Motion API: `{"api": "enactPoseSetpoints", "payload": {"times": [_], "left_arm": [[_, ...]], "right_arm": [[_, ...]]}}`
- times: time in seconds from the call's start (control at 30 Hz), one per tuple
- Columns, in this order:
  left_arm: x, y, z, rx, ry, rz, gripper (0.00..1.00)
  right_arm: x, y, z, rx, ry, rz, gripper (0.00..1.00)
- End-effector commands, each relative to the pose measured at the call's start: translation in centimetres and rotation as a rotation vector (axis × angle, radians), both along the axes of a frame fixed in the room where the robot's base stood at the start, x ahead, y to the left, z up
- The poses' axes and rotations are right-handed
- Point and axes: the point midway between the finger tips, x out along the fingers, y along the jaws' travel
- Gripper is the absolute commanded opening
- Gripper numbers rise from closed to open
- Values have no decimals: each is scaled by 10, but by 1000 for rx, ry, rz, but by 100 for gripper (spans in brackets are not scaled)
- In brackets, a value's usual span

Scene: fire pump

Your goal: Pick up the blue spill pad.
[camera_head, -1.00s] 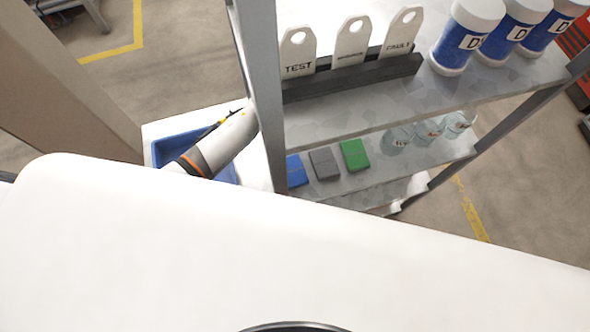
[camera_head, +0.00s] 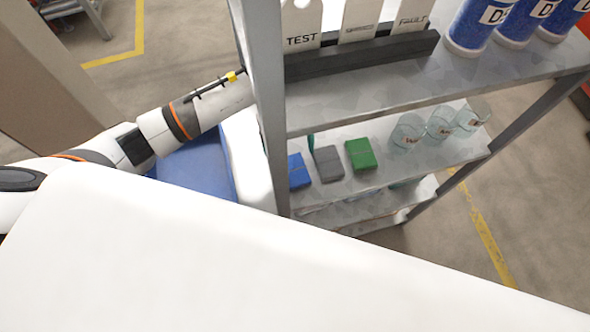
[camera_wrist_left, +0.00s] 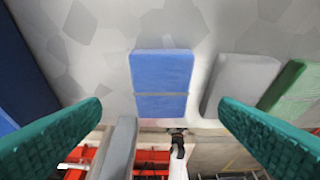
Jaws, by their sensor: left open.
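The blue spill pad (camera_head: 298,171) lies flat on the middle shelf, at the left end of a row of pads. In the left wrist view the blue pad (camera_wrist_left: 162,78) is between and beyond the fingertips. My left gripper (camera_wrist_left: 160,106) is open, its teal fingers to either side, with nothing held. In the head view the shelf upright hides most of this gripper; a teal sliver shows behind the pads. My right gripper is not in view.
A grey pad (camera_head: 328,163) and a green pad (camera_head: 361,154) lie right of the blue one. Glass beakers (camera_head: 439,124) stand farther right. The shelf upright (camera_head: 262,100) is close to my left arm. A blue bin (camera_head: 195,175) sits below that arm.

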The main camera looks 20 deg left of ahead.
Motion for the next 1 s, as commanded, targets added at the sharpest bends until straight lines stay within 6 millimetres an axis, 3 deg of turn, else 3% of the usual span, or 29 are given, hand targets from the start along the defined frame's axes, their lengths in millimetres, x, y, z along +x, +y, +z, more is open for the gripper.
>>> {"api": "enactPoseSetpoints", "payload": {"times": [0.23,0.4,1.0], "left_arm": [[-11,-10,-28,-4,7,4,85],[-15,-13,-48,-3,3,4,85],[-14,-13,-53,-2,1,4,85]], "right_arm": [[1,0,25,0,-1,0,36],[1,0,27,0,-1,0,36],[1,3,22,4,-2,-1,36]]}}
